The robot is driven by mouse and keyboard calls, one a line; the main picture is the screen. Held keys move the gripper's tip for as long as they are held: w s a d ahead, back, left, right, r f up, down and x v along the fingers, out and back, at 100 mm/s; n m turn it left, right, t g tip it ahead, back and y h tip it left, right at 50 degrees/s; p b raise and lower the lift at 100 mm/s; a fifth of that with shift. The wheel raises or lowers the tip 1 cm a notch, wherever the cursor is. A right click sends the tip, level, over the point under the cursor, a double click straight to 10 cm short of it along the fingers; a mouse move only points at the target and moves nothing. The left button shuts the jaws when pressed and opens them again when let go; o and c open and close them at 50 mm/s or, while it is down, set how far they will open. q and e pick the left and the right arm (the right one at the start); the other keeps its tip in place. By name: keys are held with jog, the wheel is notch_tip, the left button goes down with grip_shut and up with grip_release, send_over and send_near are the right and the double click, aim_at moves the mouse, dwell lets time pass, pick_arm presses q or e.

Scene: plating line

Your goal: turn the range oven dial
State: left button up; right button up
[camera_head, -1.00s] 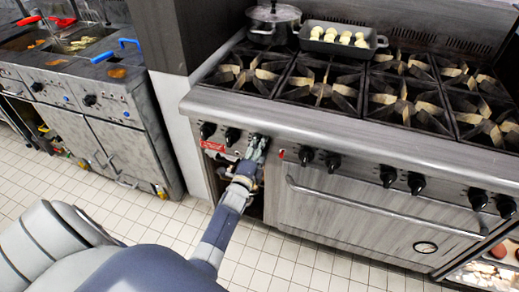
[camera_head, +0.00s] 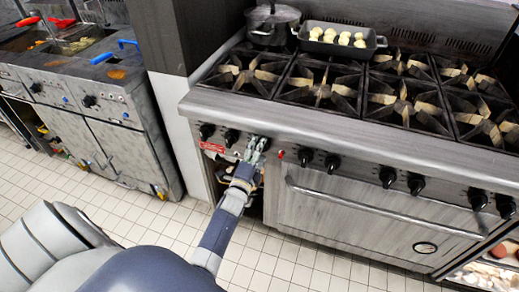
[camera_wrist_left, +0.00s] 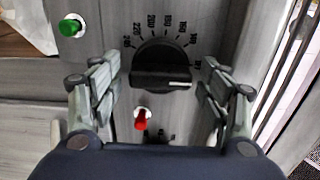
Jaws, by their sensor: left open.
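The range oven dial (camera_wrist_left: 162,62) is a black round knob with a raised bar and a white mark, with temperature numbers around it, in the left wrist view. The bar lies nearly level, its white mark toward the right. My left gripper (camera_wrist_left: 162,90) is open, one finger to each side of the dial, apart from it. In the head view my left gripper (camera_head: 255,148) is at the range's front panel and hides the dial. My right gripper is not in view.
A green light (camera_wrist_left: 69,27) and a red light (camera_wrist_left: 141,119) sit near the dial. Several black burner knobs (camera_head: 388,176) line the range front. The oven door handle (camera_head: 380,218) runs below. A pot (camera_head: 272,25) and a tray (camera_head: 338,44) stand on the range.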

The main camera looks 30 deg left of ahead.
pick_arm(q)
jog(key=v, duration=1.1)
jog(key=shift+d, duration=0.1)
jog(key=s+d+f+n+g+h, duration=0.1)
jog(key=s+d+f+n+g, duration=0.2)
jog(key=f, duration=0.7)
jog(key=s+d+f+n+g+h, duration=0.1)
jog(key=s+d+f+n+g, duration=0.1)
jog(key=s+d+f, duration=0.5)
jog(key=s+f+n+g+h, duration=0.1)
jog(key=s+f+n+g, duration=0.15)
jog(key=f, duration=0.95)
jog(key=s+f+n+g, duration=0.2)
jog(key=s+f+g, duration=0.2)
jog(key=s, duration=1)
jog(key=s+d+f+n+g+h, duration=0.1)
jog(key=s+f+n+g, duration=0.2)
jog(key=s+f, duration=0.7)
jog(key=s+g, duration=0.2)
jog(key=s, duration=0.3)
jog(key=shift+s+f, duration=0.35)
jog(key=shift+f, duration=0.05)
jog(key=shift+n, duration=0.25)
